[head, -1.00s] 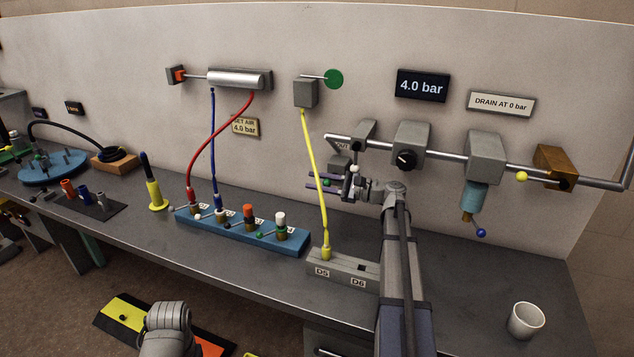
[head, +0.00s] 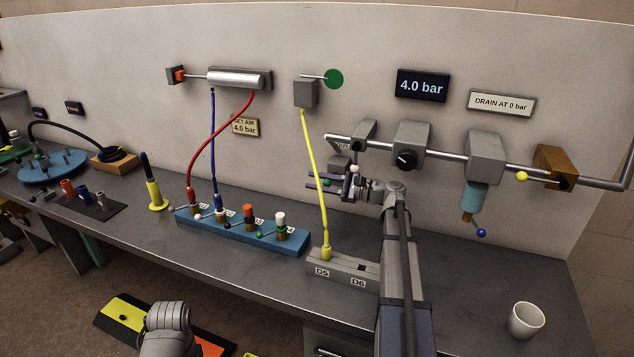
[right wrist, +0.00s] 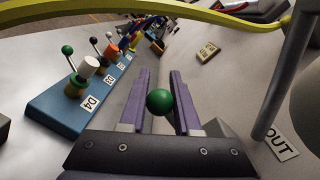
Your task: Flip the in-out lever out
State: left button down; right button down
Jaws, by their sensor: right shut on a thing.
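The lever's green ball (right wrist: 159,102) sits between the purple fingers of my right gripper (right wrist: 160,100) in the right wrist view, and the gripper is shut on it. In the head view the right gripper (head: 322,184) is below the left end of the metal pipe, with the green ball (head: 326,182) just visible between its fingers. The lever's stem is hidden. An OUT label (right wrist: 281,142) shows at the right of the right wrist view. Of my left arm only a grey link shows at the bottom of the head view; its gripper is out of view.
The metal pipe (head: 455,157) with its valve blocks runs along the wall above my right arm. A yellow hose (head: 316,180) hangs close left of the right gripper. The blue manifold (head: 265,237) and grey D5/D6 block (head: 340,268) stand below. A white cup (head: 526,320) stands front right.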

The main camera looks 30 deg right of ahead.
jog(key=shift+r, duration=0.1)
jog(key=shift+w+d+r+m+p, duration=0.2)
jog(key=shift+r+m+p, duration=0.35)
jog(key=shift+m, duration=0.45)
jog(key=c, duration=0.6)
grip_release()
